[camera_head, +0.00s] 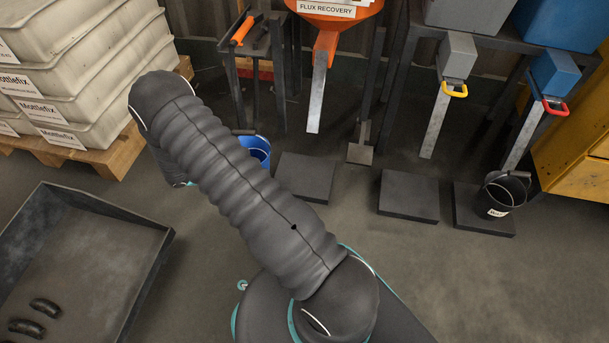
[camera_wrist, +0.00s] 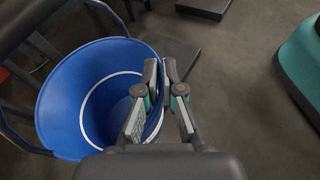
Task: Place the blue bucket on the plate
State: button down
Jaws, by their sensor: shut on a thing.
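The blue bucket (camera_head: 262,146) is partly hidden behind my arm in the head view. In the wrist view the bucket (camera_wrist: 68,85) is large at the left, its open top facing the camera, and looks empty. My gripper (camera_wrist: 160,72) is shut on the bucket's right rim, one finger inside and one outside. In the head view my arm hides the gripper. A dark square plate (camera_head: 305,177) lies on the floor just right of the bucket; a plate corner also shows beyond the fingers in the wrist view (camera_wrist: 182,57). I cannot tell whether the bucket touches the floor.
Two more dark plates lie to the right, one bare (camera_head: 408,196) and one (camera_head: 471,216) bearing a black bucket (camera_head: 505,193). An orange hopper (camera_head: 327,42) with a metal chute stands behind. A grey tray (camera_head: 110,225) and stacked crates (camera_head: 85,85) are at left.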

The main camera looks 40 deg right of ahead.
jog(key=s+d+f+g, duration=0.1)
jog(key=s+d+f, duration=0.1)
jog(key=d, duration=0.6)
jog(key=s+d+f+m+b, duration=0.1)
jog(key=s+d+f, duration=0.2)
jog(key=s+d, duration=0.2)
jog(key=shift+s+d+m+g+y, duration=0.15)
jog(key=shift+d+m+g+y, duration=0.2)
jog(key=shift+d, duration=1.15)
jog(key=shift+f+b, duration=0.15)
jog(key=shift+b, duration=0.2)
jog(key=c, duration=1.3)
grip_release()
